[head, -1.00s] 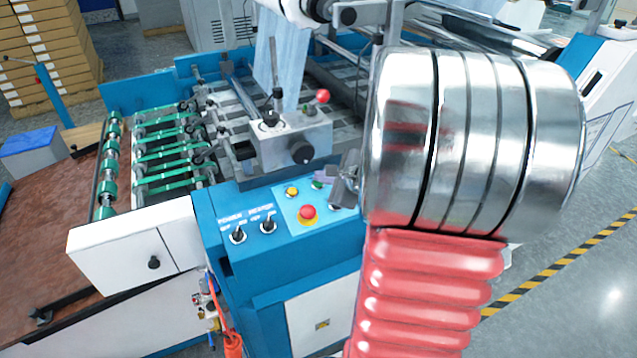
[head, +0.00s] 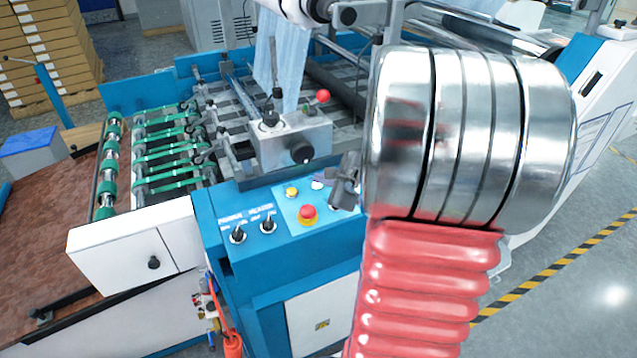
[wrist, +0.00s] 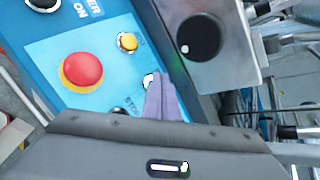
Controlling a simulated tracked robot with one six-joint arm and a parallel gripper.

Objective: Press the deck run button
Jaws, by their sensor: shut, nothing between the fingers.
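The control panel (head: 285,203) carries a small round button (head: 317,184) that looks bright white; in the wrist view this button (wrist: 150,79) sits right at my fingertips and is partly covered by them. Its label is not readable, so I cannot confirm that it is the deck run button. My gripper (head: 333,182) is shut and empty over the right part of the panel. In the wrist view its tips (wrist: 157,82) overlap the white button's edge; I cannot tell whether they touch it. A dark button (wrist: 118,111) shows beside the fingers.
A red mushroom button (head: 307,212) on a yellow base and a yellow button (head: 291,192) are close by. A metal box with a black knob (head: 300,153) stands just behind the panel. Two toggle switches (head: 253,230) are at the left. My arm hides the area to the right.

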